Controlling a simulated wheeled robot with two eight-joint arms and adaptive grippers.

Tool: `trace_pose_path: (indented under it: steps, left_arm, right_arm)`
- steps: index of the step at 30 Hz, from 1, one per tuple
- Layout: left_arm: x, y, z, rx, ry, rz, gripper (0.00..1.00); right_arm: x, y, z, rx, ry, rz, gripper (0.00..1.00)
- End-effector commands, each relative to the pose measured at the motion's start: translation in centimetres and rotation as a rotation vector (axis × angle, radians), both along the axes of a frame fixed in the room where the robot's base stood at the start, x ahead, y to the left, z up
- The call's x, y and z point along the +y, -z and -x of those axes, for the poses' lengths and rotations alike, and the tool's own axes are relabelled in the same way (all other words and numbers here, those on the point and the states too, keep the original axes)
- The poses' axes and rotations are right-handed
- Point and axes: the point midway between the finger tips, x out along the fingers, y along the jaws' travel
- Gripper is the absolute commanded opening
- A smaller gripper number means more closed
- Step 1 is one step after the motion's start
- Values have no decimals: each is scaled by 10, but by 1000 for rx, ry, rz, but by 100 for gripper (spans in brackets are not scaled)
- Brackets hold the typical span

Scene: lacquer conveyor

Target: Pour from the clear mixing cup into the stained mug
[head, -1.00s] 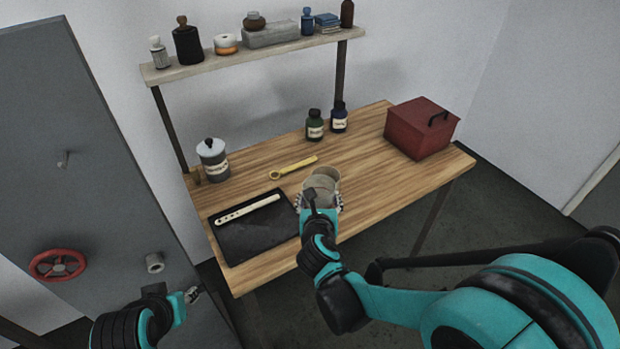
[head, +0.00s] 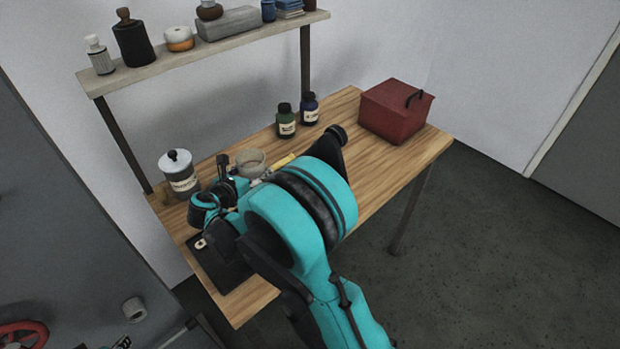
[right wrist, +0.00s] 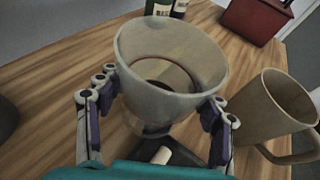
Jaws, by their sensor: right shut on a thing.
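The clear mixing cup (right wrist: 168,75) is in my right gripper (right wrist: 162,98), whose fingers close on it from both sides. The cup is translucent grey, its mouth facing up, with a reddish-brown ring and darker contents low inside. The tan stained mug (right wrist: 272,110) stands on the table just right of the cup in the right wrist view, apart from it, its handle toward the lower right. In the head view my right arm hides most of this; one greyish rim (head: 250,158) shows, and I cannot tell which vessel it is. A small part of my left gripper (head: 122,342) shows at the bottom edge.
On the wooden table (head: 395,185) are a lidded jar (head: 180,178), green (head: 286,126) and blue (head: 309,110) bottles, a red box (head: 395,112), a black mat (head: 222,272) and a partly hidden yellow utensil (head: 285,161). A shelf (head: 205,50) with containers is behind.

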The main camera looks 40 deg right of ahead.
Motion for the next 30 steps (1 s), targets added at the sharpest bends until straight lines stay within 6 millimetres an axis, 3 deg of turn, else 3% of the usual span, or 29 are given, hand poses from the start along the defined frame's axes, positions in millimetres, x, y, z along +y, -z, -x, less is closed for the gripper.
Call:
trace_pose_path:
  steps: [3, 9, 16, 30]
  left_arm:
    - [0, 13, 0, 0, 0, 0, 40]
    - [0, 24, 0, 0, 0, 0, 40]
    - [0, 29, 0, 0, 0, 0, 40]
    - [0, 25, 0, 0, 0, 0, 40]
  right_arm:
    - [-33, 11, -10, -1, 231, 1, 35]
    - [-67, 16, -7, -3, 553, 0, 35]
    - [-78, 17, -1, -3, 719, -1, 35]
    - [-79, 13, 1, -26, 730, -16, 35]
